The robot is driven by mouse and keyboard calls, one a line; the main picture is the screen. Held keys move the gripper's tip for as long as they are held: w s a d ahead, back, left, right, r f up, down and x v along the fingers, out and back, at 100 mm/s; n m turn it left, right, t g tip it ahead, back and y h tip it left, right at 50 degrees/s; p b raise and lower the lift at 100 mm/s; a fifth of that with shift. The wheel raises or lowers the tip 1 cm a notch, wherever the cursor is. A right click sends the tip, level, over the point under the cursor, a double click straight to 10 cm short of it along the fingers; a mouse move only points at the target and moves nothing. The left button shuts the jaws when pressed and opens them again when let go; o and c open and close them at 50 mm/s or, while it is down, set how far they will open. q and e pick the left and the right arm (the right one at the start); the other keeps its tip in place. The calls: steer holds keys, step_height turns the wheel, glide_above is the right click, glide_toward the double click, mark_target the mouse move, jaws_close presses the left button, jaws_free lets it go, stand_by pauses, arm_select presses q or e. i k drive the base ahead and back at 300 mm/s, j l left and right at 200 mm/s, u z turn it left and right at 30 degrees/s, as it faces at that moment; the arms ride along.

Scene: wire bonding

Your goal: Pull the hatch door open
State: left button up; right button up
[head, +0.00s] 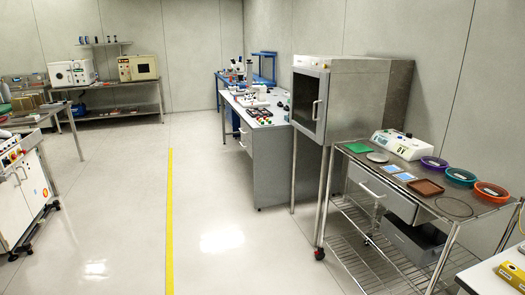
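A grey metal cabinet (350,95) stands on tall legs right of the middle in the head view. Its front hatch door (297,118) has a dark window in a pale frame and looks shut. The door faces left, toward the open floor. The inside of the cabinet cannot be made out. Neither of my grippers shows in the head view.
A wire-shelf cart (450,210) with trays and bowls stands right of the cabinet. A workbench (262,165) stands beyond it. A white machine (18,200) is at the left. The floor (225,230) with a yellow line (169,220) is clear.

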mark_target(319, 138)
steer(key=i+j+u, duration=0.25)
steer(key=i, duration=0.8)
steer(key=i+j+u, duration=0.2)
steer(key=i, duration=0.9)
steer(key=l, duration=0.1)
